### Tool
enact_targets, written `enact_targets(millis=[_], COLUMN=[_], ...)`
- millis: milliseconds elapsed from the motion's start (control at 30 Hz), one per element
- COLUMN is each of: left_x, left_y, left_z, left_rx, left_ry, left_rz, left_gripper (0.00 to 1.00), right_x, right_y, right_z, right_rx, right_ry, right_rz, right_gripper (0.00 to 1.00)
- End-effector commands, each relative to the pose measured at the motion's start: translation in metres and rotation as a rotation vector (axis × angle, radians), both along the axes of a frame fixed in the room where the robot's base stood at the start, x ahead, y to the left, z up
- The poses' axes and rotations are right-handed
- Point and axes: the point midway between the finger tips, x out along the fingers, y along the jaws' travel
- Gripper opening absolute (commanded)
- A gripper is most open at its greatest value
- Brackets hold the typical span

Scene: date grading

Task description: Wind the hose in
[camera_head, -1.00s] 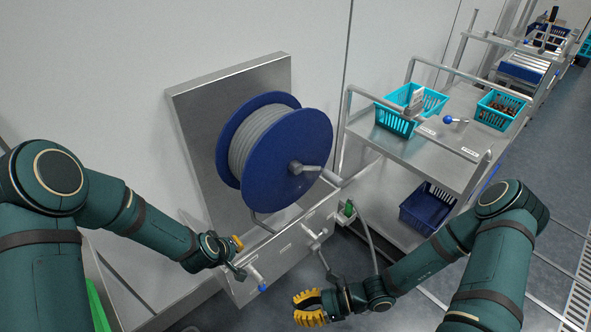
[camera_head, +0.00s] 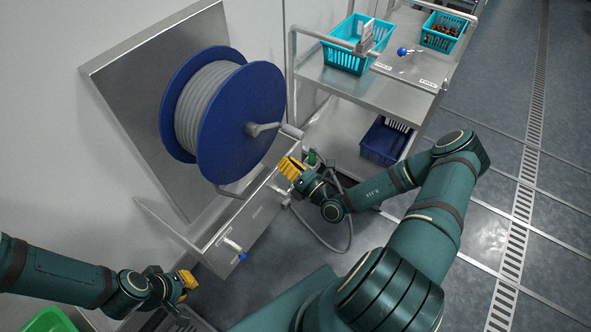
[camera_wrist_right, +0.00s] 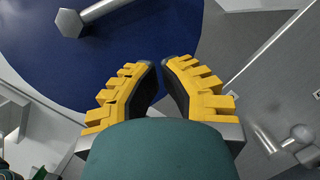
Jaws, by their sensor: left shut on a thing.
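The blue hose reel (camera_head: 240,125) is mounted on a steel plate, with grey hose (camera_head: 190,115) wound on its drum. Its crank (camera_head: 268,128) ends in a grey grip at the right. A loose length of hose (camera_head: 348,225) hangs in a loop beside my right gripper. My right gripper (camera_head: 287,168) is below the crank, apart from it; in the right wrist view its yellow fingers (camera_wrist_right: 160,62) are slightly apart and empty, with the reel's blue flange (camera_wrist_right: 50,80) beyond. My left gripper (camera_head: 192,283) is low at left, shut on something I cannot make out.
A blue-tipped lever (camera_head: 236,248) sticks out from the steel ledge (camera_head: 225,225) below the reel. A steel cart (camera_head: 345,85) with turquoise baskets (camera_head: 350,50) stands at right, a dark blue crate (camera_head: 385,140) on its lower shelf. The floor further right is clear.

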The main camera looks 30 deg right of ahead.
Motion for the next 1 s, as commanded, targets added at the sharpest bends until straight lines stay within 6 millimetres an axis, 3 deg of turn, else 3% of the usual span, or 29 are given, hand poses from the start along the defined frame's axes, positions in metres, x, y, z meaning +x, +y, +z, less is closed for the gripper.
enact_targets(millis=[200,300,500,1000], left_x=[0.001,0.002,0.002,0.002], left_y=[0.0,0.0,0.0,0.0], left_z=[-0.007,-0.008,-0.01,-0.009], left_rx=[0.0,0.0,0.001,0.001], left_ry=[-0.003,-0.004,-0.005,-0.006], left_rz=[0.001,0.001,0.002,0.002], left_gripper=[0.0,0.0,0.0,0.0], right_x=[0.041,0.042,0.047,0.048], right_y=[0.01,-0.004,-0.015,-0.018], right_z=[0.007,0.02,0.033,0.036], right_rx=[0.001,-0.004,-0.002,-0.005], right_ry=[-0.001,-0.001,-0.001,-0.002], right_rz=[0.003,-0.001,0.002,0.003], right_gripper=[0.0,0.0,0.0,0.0])
